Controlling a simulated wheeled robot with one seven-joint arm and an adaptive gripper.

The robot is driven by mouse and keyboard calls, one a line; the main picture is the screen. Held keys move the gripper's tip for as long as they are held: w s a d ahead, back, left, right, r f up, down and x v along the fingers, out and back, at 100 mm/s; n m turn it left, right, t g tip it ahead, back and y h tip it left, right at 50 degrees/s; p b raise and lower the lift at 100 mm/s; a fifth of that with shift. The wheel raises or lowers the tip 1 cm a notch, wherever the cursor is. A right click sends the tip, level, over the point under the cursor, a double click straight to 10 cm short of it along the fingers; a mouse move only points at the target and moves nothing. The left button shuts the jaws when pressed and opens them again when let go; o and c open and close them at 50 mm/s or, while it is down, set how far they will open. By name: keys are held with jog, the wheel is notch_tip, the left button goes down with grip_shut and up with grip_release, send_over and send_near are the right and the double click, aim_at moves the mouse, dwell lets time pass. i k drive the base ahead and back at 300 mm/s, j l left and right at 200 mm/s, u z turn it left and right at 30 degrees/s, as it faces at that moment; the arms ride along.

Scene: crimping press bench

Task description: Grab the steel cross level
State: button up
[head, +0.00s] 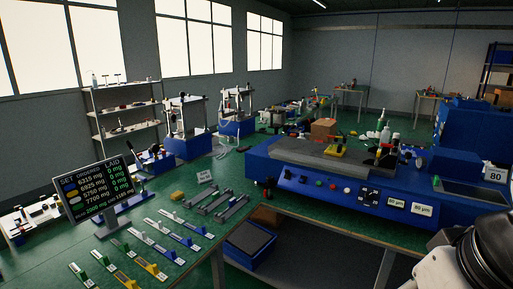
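I cannot make out the steel cross level for certain at this size. Grey metal bars (218,204) lie side by side on the green bench, to the right of the display; their details are too small to tell. On the grey bed of the blue machine (300,180) sits a yellow piece (338,147) with a dark top. Part of my arm shows at the lower right edge, in front of the machine's right end. My gripper's fingers are not in this view.
A display (98,193) stands on the near green bench (190,242), with several coloured strips (152,268) before it. A yellow lump (177,196) and a white card (205,177) lie near the bars. A blue bin (249,243) stands below. Presses (186,125) stand behind.

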aim_at(338, 150)
jog(key=i+j+z, duration=0.15)
jog(key=i, duration=0.3)
jog(key=i+j+z, duration=0.1)
jog(key=i, duration=0.4)
jog(key=i+j+z, duration=0.15)
jog(key=i, duration=0.3)
jog(key=i+j+z, duration=0.15)
jog(key=i, duration=0.3)
jog(key=i+j+z, duration=0.15)
jog(key=i+j, duration=0.2)
jog(key=i, duration=0.05)
